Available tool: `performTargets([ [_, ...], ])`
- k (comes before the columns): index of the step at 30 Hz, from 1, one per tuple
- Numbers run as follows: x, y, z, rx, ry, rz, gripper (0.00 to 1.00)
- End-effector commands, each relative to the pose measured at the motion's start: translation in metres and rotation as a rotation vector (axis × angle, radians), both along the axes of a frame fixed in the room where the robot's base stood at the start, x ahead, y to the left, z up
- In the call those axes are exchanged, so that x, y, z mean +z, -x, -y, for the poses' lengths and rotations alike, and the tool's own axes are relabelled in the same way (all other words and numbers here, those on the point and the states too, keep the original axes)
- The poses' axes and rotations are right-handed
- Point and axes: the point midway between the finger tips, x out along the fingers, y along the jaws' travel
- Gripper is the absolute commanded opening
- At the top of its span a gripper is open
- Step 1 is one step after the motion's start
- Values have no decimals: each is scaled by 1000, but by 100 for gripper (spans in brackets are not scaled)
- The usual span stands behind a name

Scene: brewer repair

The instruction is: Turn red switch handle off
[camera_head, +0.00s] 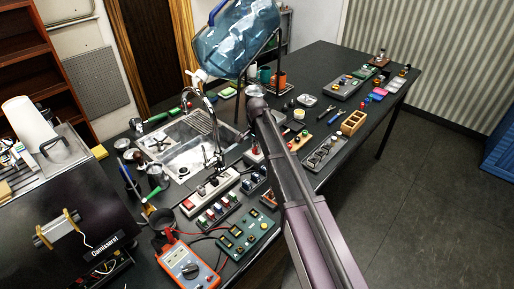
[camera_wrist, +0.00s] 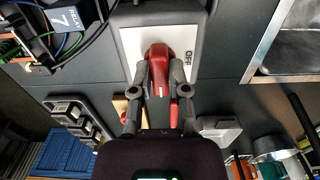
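In the wrist view, the red switch handle (camera_wrist: 158,72) stands out from a white plate (camera_wrist: 128,42) on a grey box. The word OFF is printed on the plate to the right of the handle. The handle points toward the bottom of the picture, toward me. My gripper (camera_wrist: 160,82) has one finger on each side of the handle, and the fingers look closed against it. In the head view, my arm runs across the table, and I cannot make out the handle or the fingertips there.
In the wrist view, a relay board with wires (camera_wrist: 52,28) lies at the upper left and a metal sink edge (camera_wrist: 292,45) at the upper right. In the head view, the table holds a multimeter (camera_head: 187,265), a power strip (camera_head: 209,190), a sink (camera_head: 190,150) and a water bottle (camera_head: 232,40).

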Motion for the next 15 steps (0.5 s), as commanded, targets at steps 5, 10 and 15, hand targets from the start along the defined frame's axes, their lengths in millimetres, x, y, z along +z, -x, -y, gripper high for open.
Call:
performTargets([
  [5, 0, 1, 0, 0, 2, -1, 0],
  [10, 0, 1, 1, 12, 2, -1, 0],
  [15, 0, 1, 1, 56, 2, -3, 0],
])
